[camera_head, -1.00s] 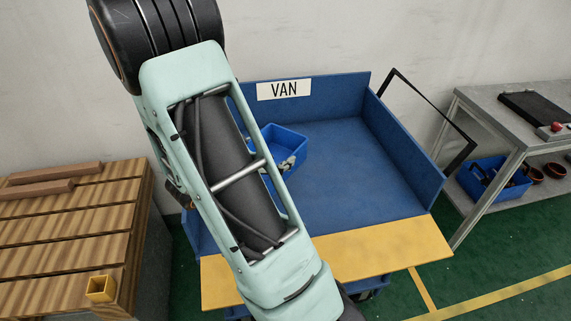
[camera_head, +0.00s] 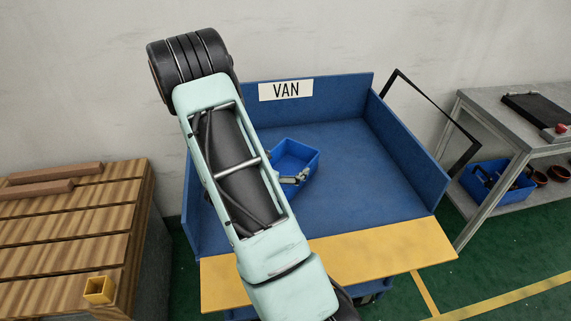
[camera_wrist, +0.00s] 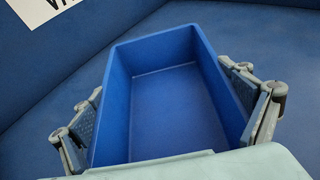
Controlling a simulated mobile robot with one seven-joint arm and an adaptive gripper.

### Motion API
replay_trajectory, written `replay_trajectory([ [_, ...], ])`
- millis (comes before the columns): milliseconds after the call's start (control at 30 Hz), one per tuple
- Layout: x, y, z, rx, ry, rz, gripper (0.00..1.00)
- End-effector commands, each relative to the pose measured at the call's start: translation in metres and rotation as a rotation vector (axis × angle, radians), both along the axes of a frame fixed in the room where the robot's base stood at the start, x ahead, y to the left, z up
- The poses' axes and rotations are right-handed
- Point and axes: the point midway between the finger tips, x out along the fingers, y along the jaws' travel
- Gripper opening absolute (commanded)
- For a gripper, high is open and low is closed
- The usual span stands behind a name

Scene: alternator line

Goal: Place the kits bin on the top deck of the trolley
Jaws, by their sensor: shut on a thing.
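An empty, open-topped blue bin (camera_head: 300,152), which I take to be the kits bin, is over the bed of the blue van box, partly hidden behind my arm. The bin fills the middle of the wrist view (camera_wrist: 165,85). My gripper (camera_wrist: 165,125) is shut on it, with a finger against the outside of each side wall. One finger also shows beside the bin in the head view. I cannot tell whether the bin touches the bed. I cannot make out a trolley for certain.
The van (camera_head: 385,190) has raised blue walls, a VAN sign and a yellow front flap (camera_head: 400,252). A grey bench (camera_head: 480,112) stands right, with another blue bin (camera_head: 520,192) on its lower shelf. A black frame leans between them. A slatted wooden stack (camera_head: 60,235) stands left.

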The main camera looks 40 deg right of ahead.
Motion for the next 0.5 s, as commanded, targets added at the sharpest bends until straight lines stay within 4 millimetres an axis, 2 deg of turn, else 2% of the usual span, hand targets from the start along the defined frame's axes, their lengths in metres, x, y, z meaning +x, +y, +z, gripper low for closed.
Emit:
replay_trajectory([
  [267,0.0004,-0.0001,-0.0033,-0.002,-0.002,0.001,0.62],
  [300,0.0003,0.0001,-0.0024,0.000,-0.001,0.001,0.97],
  [333,0.0003,0.0002,-0.0021,0.000,-0.001,0.000,1.00],
  [500,0.0003,0.0002,-0.0020,0.000,0.000,0.001,1.00],
])
